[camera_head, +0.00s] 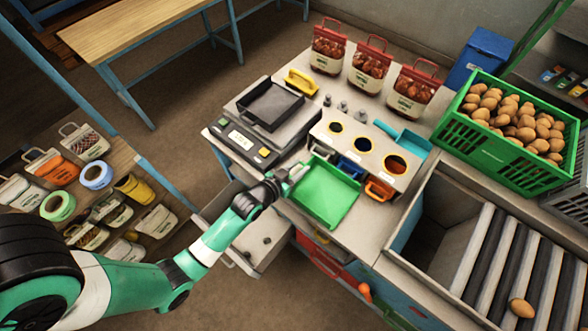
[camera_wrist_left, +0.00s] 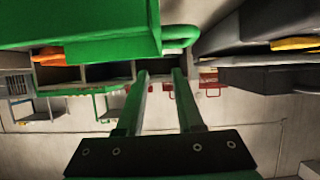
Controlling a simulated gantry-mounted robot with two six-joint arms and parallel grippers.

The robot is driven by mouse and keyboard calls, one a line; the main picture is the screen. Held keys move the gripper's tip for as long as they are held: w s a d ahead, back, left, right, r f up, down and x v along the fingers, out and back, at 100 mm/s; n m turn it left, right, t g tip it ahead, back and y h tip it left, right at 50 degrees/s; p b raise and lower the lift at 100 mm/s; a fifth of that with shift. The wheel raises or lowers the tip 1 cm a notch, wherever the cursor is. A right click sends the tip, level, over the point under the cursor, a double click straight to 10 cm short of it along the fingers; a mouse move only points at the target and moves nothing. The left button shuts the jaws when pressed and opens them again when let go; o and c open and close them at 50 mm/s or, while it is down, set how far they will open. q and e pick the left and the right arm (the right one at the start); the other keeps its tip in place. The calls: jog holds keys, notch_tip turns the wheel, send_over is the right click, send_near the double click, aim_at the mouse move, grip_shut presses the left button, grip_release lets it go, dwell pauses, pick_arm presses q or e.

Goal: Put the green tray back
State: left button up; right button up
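The green tray (camera_head: 325,192) lies on the workbench in front of the block with round openings. Its green side and a small looped handle also fill the top left of the left wrist view (camera_wrist_left: 90,38). My left gripper (camera_head: 296,172) is at the tray's left corner, by the handle. In the left wrist view the two fingers (camera_wrist_left: 161,73) stand apart with nothing visible between them, their tips just below the handle in the picture. Whether they touch the tray cannot be told. My right gripper is not in view.
A weighing scale (camera_head: 268,105) stands left of the tray. The block with round openings (camera_head: 366,150) is behind it, beside a blue scoop (camera_head: 403,137). An open drawer (camera_head: 240,232) juts out below. A green crate of potatoes (camera_head: 505,130) and a roller conveyor (camera_head: 520,262) are right.

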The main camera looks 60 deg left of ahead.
pick_arm(q)
jog(key=shift+s+d+r+p, duration=0.15)
jog(key=shift+r+p, duration=0.15)
jog(key=shift+r, duration=0.2)
jog(key=p+v, duration=0.1)
jog(key=v, duration=1)
jog(key=shift+s+p, duration=0.3)
jog(key=shift+p, duration=0.05)
jog(key=w+d+r+m+t+h, duration=0.15)
jog(key=w+r, duration=0.35)
jog(key=r, duration=0.5)
jog(key=w+d+r+t, duration=0.1)
jog(key=w+r+t, duration=0.3)
jog(key=r, duration=0.6)
jog(key=w+d+r+m+t, duration=0.1)
jog(key=w+r+t, duration=0.1)
jog(key=w+r, duration=0.6)
jog(key=s+d+r+t+h, duration=0.1)
jog(key=s+d+r+t, duration=0.1)
jog(key=r, duration=0.9)
jog(key=s+d+r+m+t+h, duration=0.1)
jog(key=s+d+r+t+h, duration=0.1)
jog(key=r, duration=0.9)
jog(key=s+d+r+m+t+h, duration=0.1)
jog(key=s+d+r, duration=0.4)
jog(key=r, duration=0.7)
jog(key=shift+s+d+t+h, duration=0.25)
jog(key=shift+d+t+h, duration=0.25)
jog(key=shift+t, duration=0.65)
